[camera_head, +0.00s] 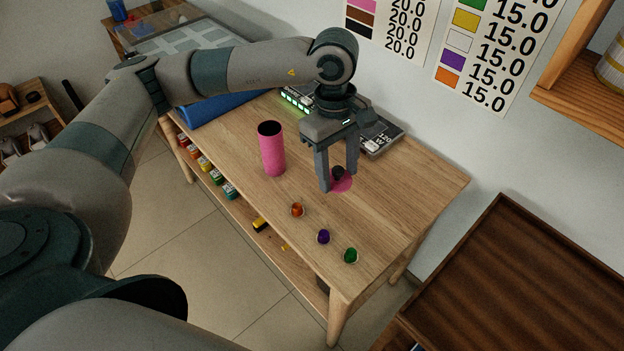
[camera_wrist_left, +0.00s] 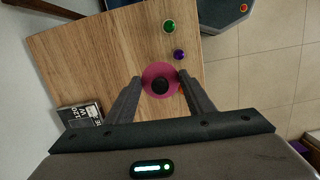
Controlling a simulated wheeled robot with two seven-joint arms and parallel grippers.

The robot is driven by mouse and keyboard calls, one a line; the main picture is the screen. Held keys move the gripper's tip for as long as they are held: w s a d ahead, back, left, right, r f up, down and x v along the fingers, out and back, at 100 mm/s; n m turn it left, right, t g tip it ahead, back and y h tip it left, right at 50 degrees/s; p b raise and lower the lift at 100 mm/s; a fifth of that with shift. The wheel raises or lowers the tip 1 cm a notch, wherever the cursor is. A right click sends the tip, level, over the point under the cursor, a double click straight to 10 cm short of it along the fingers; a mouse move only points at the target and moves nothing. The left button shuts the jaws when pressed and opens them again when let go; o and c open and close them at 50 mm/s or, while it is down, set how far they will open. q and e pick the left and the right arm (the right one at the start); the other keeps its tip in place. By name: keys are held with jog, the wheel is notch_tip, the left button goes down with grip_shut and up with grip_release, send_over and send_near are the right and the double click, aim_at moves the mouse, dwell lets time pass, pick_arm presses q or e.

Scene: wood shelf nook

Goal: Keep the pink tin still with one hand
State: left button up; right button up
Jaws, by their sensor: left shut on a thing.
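The pink tin (camera_head: 272,155) is a tall cylinder standing upright on the wooden table, with a dark open top. My left gripper (camera_head: 338,182) is to the right of the tin, apart from it, pointing down. It is shut on a round pink lid (camera_head: 343,187) with a black knob; the fingers sit at opposite sides of its rim. In the left wrist view the lid (camera_wrist_left: 148,86) shows between the fingertips (camera_wrist_left: 160,78). I cannot tell whether the lid touches the table. The tin does not show in the wrist view, and my right gripper shows in neither view.
On the wooden table (camera_head: 410,190), small orange (camera_head: 297,210), purple (camera_head: 323,237) and green (camera_head: 351,256) pots stand near the front edge. A dark boxed device (camera_head: 381,138) lies by the wall. A blue bin (camera_head: 215,108) is behind the tin. The right part of the table is clear.

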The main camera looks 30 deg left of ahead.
pick_arm(q)
jog(key=w+f+n+b, duration=0.1)
jog(key=n, duration=0.2)
jog(key=w+f+n+b, duration=0.1)
jog(key=n, duration=0.1)
jog(key=f+n+t+b, duration=0.1)
jog(key=n, duration=0.2)
jog(key=shift+w+d+f+n, duration=0.1)
jog(key=shift+w+f+n, duration=0.1)
jog(key=shift+w+n, duration=0.15)
jog(key=shift+w+f+n, duration=0.1)
jog(key=shift+w+n, duration=0.1)
jog(key=shift+n, duration=0.35)
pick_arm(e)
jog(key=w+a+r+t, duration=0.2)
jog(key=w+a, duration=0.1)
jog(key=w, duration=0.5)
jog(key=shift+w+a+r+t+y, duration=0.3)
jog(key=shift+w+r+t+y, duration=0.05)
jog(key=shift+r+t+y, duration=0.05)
